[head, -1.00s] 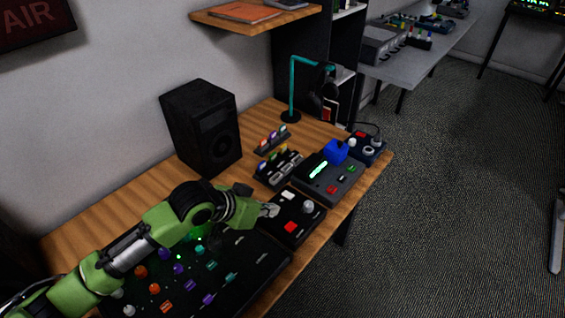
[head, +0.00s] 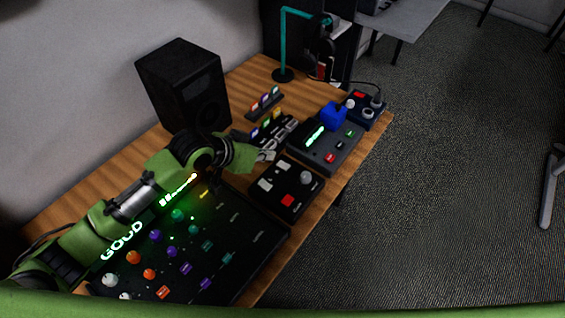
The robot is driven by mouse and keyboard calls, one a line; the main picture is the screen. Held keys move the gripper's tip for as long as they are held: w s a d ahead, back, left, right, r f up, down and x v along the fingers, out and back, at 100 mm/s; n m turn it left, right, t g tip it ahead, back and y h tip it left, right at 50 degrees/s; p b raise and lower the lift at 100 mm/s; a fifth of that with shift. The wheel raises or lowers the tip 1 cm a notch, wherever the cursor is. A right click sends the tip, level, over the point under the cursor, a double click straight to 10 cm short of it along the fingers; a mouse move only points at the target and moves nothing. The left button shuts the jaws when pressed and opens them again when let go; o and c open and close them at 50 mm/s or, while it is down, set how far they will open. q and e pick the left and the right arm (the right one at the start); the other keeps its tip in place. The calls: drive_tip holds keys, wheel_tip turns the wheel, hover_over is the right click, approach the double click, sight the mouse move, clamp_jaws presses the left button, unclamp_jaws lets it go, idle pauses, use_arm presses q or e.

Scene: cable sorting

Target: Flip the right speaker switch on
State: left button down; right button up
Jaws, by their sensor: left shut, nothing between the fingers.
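A black speaker (head: 182,88) stands upright at the back left of the wooden desk. I cannot make out a switch on its front, and no second speaker shows. A small black control box (head: 287,207) has two pale buttons (head: 265,185), a red button (head: 287,200) and a grey knob (head: 306,177). My left gripper (head: 267,156) is shut and empty, just beyond the box's far left corner. I cannot tell whether its tips touch anything. My right gripper is not in view.
A black mixer (head: 230,255) with coloured knobs and a lit "GOOD" sits under my left arm.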

use_arm(q)
hover_over(288, 167)
drive_tip(key=a, duration=0.2)
drive_tip(key=f, duration=0.5)
drive_tip(key=shift+s+p, duration=0.3)
drive_tip(key=shift+s, duration=0.1)
wheel_tip(288, 167, down, 3)
drive_tip(key=shift+d+r, duration=0.15)
drive_tip(key=shift+s+f+p, duration=0.15)
drive_tip(key=shift+f+p, duration=0.2)
drive_tip(key=shift+f, duration=0.4)
drive_tip(key=shift+f, duration=0.1)
drive_tip(key=shift+s+d+f, duration=0.1)
drive_tip(key=shift+d+f, duration=0.05)
drive_tip(key=shift+f, duration=0.25)
drive_tip(key=shift+r, duration=0.1)
